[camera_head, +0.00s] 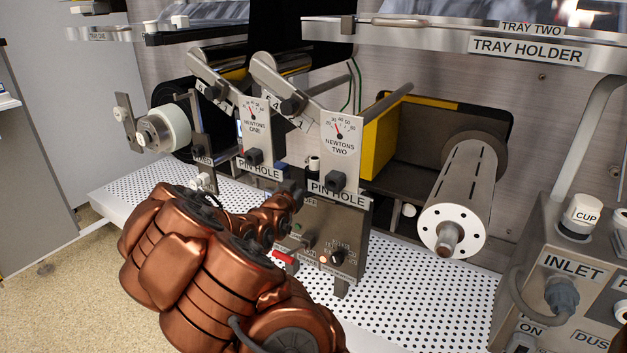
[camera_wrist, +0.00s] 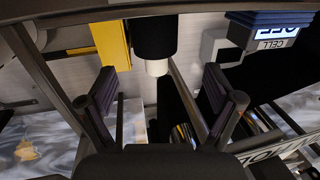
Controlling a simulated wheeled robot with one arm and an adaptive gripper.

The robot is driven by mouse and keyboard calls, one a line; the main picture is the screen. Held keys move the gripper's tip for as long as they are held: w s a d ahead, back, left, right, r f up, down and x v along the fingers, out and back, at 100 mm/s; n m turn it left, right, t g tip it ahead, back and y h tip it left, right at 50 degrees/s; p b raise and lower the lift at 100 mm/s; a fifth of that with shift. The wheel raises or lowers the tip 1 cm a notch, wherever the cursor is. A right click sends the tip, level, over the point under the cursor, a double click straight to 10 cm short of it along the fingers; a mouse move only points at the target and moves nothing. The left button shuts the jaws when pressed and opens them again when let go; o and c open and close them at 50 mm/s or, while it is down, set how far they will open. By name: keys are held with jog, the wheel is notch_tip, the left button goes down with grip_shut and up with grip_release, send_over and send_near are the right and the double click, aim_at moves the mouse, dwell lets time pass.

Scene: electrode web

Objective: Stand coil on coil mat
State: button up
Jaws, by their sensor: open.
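No coil can be made out for certain, and no coil mat shows in either view. A pale roll (camera_head: 163,128) sits on a spindle at the left in the head view. A bare grey drum (camera_head: 462,200) sticks out at the right. My copper arm reaches to the middle panel, and its end is hidden there in the head view. In the wrist view my gripper (camera_wrist: 158,88) is open, its two dark fingers wide apart with nothing held between them. A black cylinder with a white end (camera_wrist: 157,67) shows beyond the fingers; I cannot tell its distance.
The control panel (camera_head: 322,245) with two pin hole gauges stands close to my arm. A perforated white deck (camera_head: 420,290) lies below, clear in front of the drum. The tray holder (camera_head: 525,52) overhangs at upper right. The inlet box (camera_head: 570,250) stands at right.

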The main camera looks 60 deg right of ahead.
aim_at(312, 174)
jog(key=shift+s+d+r, duration=0.15)
jog(key=shift+d, duration=0.25)
jog(key=shift+b+x, duration=0.35)
jog(key=shift+x, duration=0.85)
jog(key=shift+s+b+x, duration=0.2)
jog(key=shift+b+x, duration=0.35)
jog(key=shift+x, duration=0.45)
jog(key=shift+b+x, duration=0.4)
jog(key=shift+x, duration=1.2)
jog(key=shift+w, duration=0.1)
jog(key=c, duration=1.6)
notch_tip(312, 174, up, 10)
jog(key=p, duration=0.4)
jog(key=shift+a, duration=0.1)
